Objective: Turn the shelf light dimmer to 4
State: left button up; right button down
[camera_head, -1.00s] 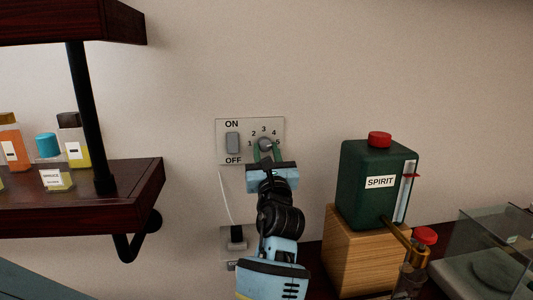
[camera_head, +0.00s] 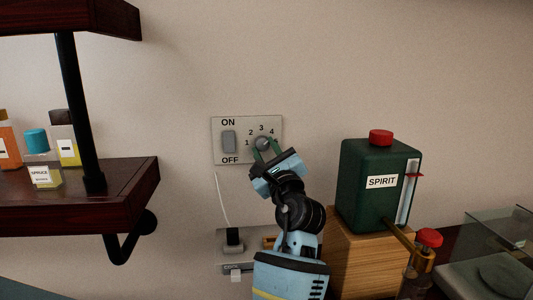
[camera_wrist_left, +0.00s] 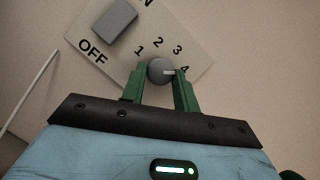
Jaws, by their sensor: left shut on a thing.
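The dimmer is a round grey knob (camera_head: 262,143) on a pale wall plate (camera_head: 217,124), ringed by printed numbers. In the left wrist view the white mark on the knob (camera_wrist_left: 158,68) points to the right, toward the 4. The 5 is hidden there, behind or near a finger. My left gripper (camera_head: 265,147) has its green fingers on either side of the knob and is shut on it. The same fingers (camera_wrist_left: 160,78) show in the left wrist view. My right gripper is not in view.
An ON/OFF rocker switch (camera_head: 229,141) sits left of the knob. A wooden shelf (camera_head: 120,187) with bottles is at left. A green SPIRIT container (camera_head: 360,190) on a wooden block (camera_head: 365,260) stands close at right.

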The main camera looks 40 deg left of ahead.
pick_arm(q)
jog(key=shift+n, duration=0.3)
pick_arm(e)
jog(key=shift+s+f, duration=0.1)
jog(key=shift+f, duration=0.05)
pick_arm(q)
jog(key=o, duration=1)
jog(key=shift+d, duration=0.1)
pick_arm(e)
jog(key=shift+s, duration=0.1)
pick_arm(q)
jog(key=b+v, duration=0.1)
jog(key=v, duration=0.6)
jog(key=shift+s+d+f, duration=0.1)
jog(key=shift+s+d, duration=0.05)
jog(key=shift+d, duration=0.2)
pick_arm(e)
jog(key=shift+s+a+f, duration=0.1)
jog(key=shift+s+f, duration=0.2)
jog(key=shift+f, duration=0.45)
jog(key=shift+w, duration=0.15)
